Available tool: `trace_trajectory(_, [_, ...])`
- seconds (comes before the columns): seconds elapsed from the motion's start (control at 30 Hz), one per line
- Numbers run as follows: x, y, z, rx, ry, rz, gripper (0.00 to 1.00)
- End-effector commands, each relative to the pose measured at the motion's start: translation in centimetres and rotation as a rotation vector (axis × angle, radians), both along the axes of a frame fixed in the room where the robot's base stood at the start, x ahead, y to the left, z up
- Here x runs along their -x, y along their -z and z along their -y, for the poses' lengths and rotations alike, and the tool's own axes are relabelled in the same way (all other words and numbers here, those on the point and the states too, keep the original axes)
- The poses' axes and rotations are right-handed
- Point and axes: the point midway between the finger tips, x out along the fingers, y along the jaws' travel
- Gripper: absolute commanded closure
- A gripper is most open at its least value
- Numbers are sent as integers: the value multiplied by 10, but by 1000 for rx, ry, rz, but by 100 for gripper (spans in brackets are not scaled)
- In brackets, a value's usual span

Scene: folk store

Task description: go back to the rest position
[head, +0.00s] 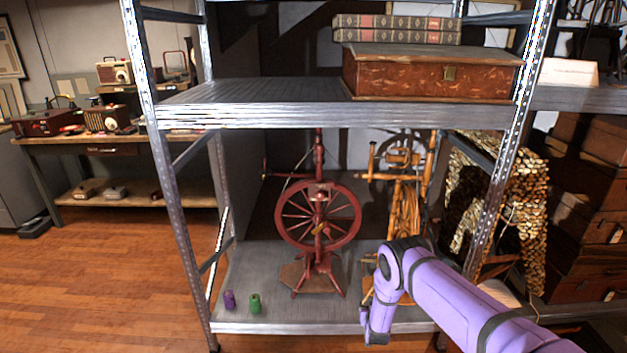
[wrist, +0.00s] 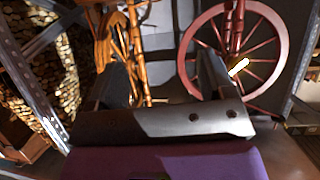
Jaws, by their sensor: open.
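My gripper (head: 376,326) is at the end of my purple arm, in front of the metal shelf at its lower right. In the wrist view its two dark fingers stand wide apart, with nothing between them (wrist: 163,72). Beyond the fingers are a red spinning wheel (wrist: 268,45) and an orange wooden spinning wheel (wrist: 112,45). In the head view the red wheel (head: 333,239) stands on the lower shelf, left of my gripper. The orange wheel (head: 404,190) is behind my arm and partly hidden by it.
A purple spool (head: 229,299) and a green spool (head: 255,304) stand at the front left of the lower shelf (head: 300,328). A brown box (head: 430,75) with books (head: 397,30) lies on the upper shelf. Stacked wood (head: 525,190) stands right. Wooden floor (head: 90,290) is open at left.

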Motion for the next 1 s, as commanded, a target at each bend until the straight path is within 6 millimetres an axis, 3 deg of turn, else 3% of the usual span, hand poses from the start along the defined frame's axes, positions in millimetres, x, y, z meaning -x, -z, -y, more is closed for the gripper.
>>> trace_trajectory(0.2, [-46, -85, -5, -33, -1, -35, 24])
trace_trajectory(0.5, [-83, -211, -7, -76, -9, -104, 24])
trace_trajectory(0.77, [-89, -323, -4, -107, -23, -162, 24])
trace_trajectory(1.0, [-73, -422, 3, -128, -36, -215, 24])
